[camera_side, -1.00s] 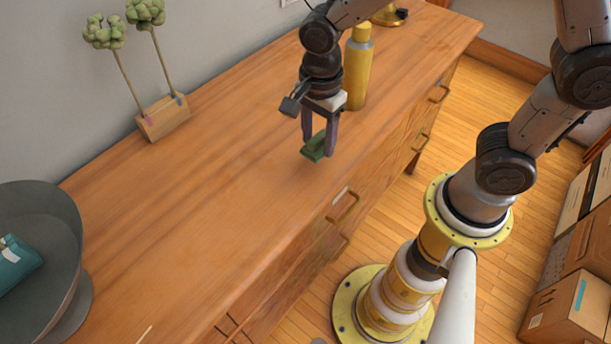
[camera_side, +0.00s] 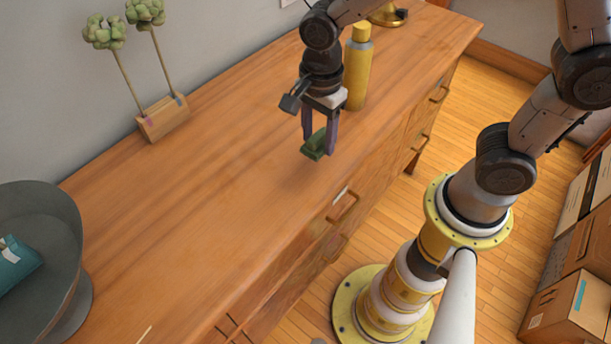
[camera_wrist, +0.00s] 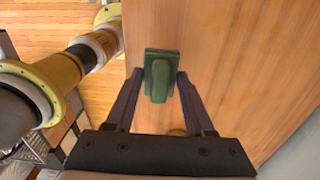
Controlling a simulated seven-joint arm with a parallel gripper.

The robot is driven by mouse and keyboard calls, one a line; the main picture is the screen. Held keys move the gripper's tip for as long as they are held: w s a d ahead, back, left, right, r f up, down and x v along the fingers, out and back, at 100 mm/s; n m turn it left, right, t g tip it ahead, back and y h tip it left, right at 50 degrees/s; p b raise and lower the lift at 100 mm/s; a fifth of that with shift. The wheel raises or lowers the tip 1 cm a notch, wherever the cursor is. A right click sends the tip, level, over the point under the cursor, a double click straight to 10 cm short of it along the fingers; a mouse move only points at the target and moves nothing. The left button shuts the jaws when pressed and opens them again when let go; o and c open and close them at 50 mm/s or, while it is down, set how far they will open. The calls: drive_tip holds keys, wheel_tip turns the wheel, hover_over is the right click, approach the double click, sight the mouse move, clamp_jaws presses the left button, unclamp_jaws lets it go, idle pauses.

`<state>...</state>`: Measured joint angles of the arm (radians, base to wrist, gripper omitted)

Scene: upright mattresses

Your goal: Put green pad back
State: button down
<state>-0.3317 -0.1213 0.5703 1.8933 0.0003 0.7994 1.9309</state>
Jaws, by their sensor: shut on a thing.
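The green pad (camera_side: 316,146) is a small dark green block with a flat base and a raised ridge. It is at the wooden dresser top, near the front edge. My gripper (camera_side: 319,146) points down over it and is shut on it, one finger on each side. In the wrist view the green pad (camera_wrist: 160,76) lies between the tips of my gripper (camera_wrist: 159,77), the fingers at the sides of its raised part. I cannot tell whether its base touches the wood.
The dresser top (camera_side: 200,200) is clear in the middle. A yellow bottle (camera_side: 357,70) stands just behind my gripper. A wooden block with two plant stems (camera_side: 163,118) is by the wall. A grey bowl (camera_side: 65,235) holding a teal packet (camera_side: 15,262) is at left.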

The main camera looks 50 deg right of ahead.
drive_tip(key=shift+r+n, duration=0.15)
drive_tip(key=shift+n, duration=0.15)
drive_tip(key=w+r, duration=0.2)
drive_tip(key=w, duration=0.2)
approach(290, 116)
drive_tip(key=shift+f, duration=2.6)
drive_tip(key=shift+f, duration=0.6)
drive_tip(key=shift+c, duration=0.9)
unclamp_jaws()
